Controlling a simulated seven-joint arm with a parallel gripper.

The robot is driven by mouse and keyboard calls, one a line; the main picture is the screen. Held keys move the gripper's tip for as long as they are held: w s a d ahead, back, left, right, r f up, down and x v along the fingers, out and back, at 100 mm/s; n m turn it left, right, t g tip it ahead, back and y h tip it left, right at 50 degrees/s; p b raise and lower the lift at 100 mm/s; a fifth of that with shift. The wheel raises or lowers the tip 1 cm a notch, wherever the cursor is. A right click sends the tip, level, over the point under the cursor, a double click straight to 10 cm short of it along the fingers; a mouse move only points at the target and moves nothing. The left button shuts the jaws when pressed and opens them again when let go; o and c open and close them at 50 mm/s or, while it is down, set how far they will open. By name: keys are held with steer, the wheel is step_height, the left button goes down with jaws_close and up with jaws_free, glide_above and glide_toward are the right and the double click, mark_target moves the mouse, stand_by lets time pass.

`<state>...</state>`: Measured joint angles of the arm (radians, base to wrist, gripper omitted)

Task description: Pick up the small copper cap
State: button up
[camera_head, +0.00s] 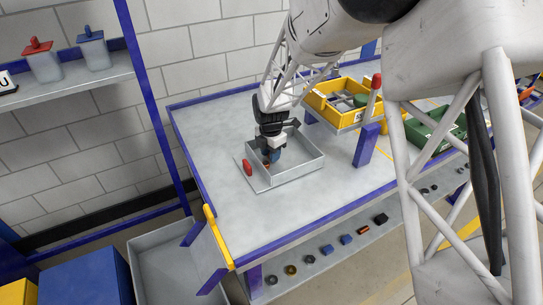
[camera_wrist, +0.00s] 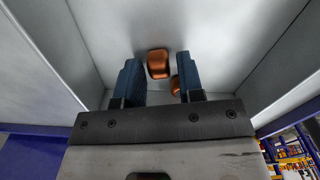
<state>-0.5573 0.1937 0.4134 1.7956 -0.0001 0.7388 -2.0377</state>
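My gripper (camera_head: 272,157) is down inside a grey metal tray (camera_head: 290,182) on the table. In the wrist view its two blue fingers (camera_wrist: 162,84) stand apart with nothing held between them. A copper-coloured piece (camera_wrist: 158,64) lies on the tray floor, just beyond the fingertips and between their lines. A second copper piece (camera_wrist: 175,86) is partly hidden by the right finger. I cannot tell for sure which of the two is the small cap. In the head view a bit of copper (camera_head: 266,164) shows beside the fingers.
The tray walls stand close around my gripper. A red piece (camera_head: 247,168) is at the tray's left side. A yellow bin (camera_head: 325,105) and a red-topped lever (camera_head: 375,90) stand to the right. The table to the left of the tray is clear. Several small parts line the lower shelf (camera_head: 325,250).

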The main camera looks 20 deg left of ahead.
jaws_close()
steer(key=shift+r, duration=0.15)
step_height(320, 180, up, 28)
stand_by(0.7)
stand_by(0.5)
